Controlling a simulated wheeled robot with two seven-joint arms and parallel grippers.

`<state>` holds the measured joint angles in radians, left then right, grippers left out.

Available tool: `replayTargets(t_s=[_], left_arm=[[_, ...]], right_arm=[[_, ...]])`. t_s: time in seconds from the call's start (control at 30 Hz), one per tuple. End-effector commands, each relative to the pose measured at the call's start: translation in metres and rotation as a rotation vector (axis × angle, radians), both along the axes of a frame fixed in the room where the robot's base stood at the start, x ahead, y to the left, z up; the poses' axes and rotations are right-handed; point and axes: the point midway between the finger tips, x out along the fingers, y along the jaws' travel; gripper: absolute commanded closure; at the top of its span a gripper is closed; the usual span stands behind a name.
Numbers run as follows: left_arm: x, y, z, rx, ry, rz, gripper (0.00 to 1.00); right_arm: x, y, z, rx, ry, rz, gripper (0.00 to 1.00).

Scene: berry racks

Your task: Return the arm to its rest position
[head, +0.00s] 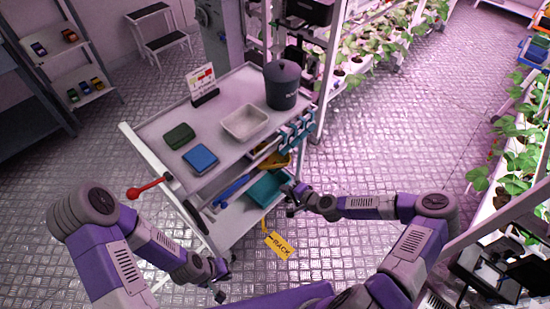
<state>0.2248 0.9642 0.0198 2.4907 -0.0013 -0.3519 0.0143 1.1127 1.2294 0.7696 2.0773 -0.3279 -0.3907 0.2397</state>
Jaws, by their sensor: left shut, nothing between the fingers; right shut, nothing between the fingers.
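My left arm comes in from the lower left and bends forward and down. My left gripper (221,282) is shut and empty, low over the floor in front of the cart. My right arm comes in from the lower right, with its forearm reaching left toward the cart. My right gripper (292,200) is shut and empty beside the cart's right end, near the lower shelf. I cannot tell whether it touches the cart. The white cart (150,138) stands in the middle of the view.
The cart carries a dark lidded bin (282,86), a white tray (228,128), a blue box (201,158), a green box (179,136) and a sign (201,80). Plant racks (372,45) stand behind and right. Open floor (400,120) lies between.

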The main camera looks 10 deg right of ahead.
Motion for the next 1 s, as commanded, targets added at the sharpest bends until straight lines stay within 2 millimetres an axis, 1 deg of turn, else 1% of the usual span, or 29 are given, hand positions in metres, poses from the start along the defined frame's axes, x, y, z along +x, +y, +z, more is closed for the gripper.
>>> replayTargets(t_s=[0.17,0.23,0.27,0.37,0.4,0.47,0.5,0.57,0.6,0.67,0.7,0.8,0.9,1.0], left_arm=[[0.000,0.000,0.000,0.000,0.000,0.000,1.00],[0.000,0.000,0.000,0.000,0.000,0.000,1.00],[0.000,0.000,0.000,0.000,0.000,0.000,1.00],[0.000,0.000,0.002,0.000,0.000,0.000,1.00],[0.000,0.000,0.004,0.000,0.000,0.000,1.00],[0.000,0.000,0.006,0.000,0.000,0.000,1.00],[0.000,0.000,0.007,0.000,0.001,0.000,1.00],[0.000,0.000,0.010,0.000,0.000,0.000,1.00],[0.000,0.000,0.011,0.000,0.000,0.000,1.00],[0.000,0.000,0.013,0.000,0.000,0.000,1.00],[0.000,0.000,0.015,0.000,0.000,0.000,1.00],[0.000,0.000,0.018,0.000,0.000,0.000,1.00],[0.000,0.000,0.020,0.000,0.000,0.000,1.00],[0.000,0.000,0.021,0.000,0.000,0.000,1.00]], right_arm=[[0.000,0.000,0.000,0.000,0.000,0.001,1.00],[-0.002,0.003,0.000,-0.003,0.004,0.010,1.00],[-0.004,0.007,-0.001,-0.005,0.009,0.021,1.00],[-0.021,0.032,-0.006,-0.032,0.043,0.099,1.00],[-0.033,0.045,-0.010,-0.050,0.066,0.148,1.00],[-0.055,0.066,-0.016,-0.089,0.109,0.233,1.00],[-0.073,0.079,-0.021,-0.120,0.140,0.296,1.00],[-0.101,0.092,-0.027,-0.174,0.190,0.386,1.00],[-0.119,0.098,-0.031,-0.213,0.221,0.442,1.00],[-0.145,0.101,-0.035,-0.272,0.266,0.518,1.00],[-0.161,0.101,-0.036,-0.312,0.295,0.563,1.00],[-0.194,0.094,-0.037,-0.405,0.355,0.653,1.00],[-0.215,0.084,-0.035,-0.480,0.399,0.711,1.00],[-0.228,0.076,-0.032,-0.530,0.425,0.743,1.00]])
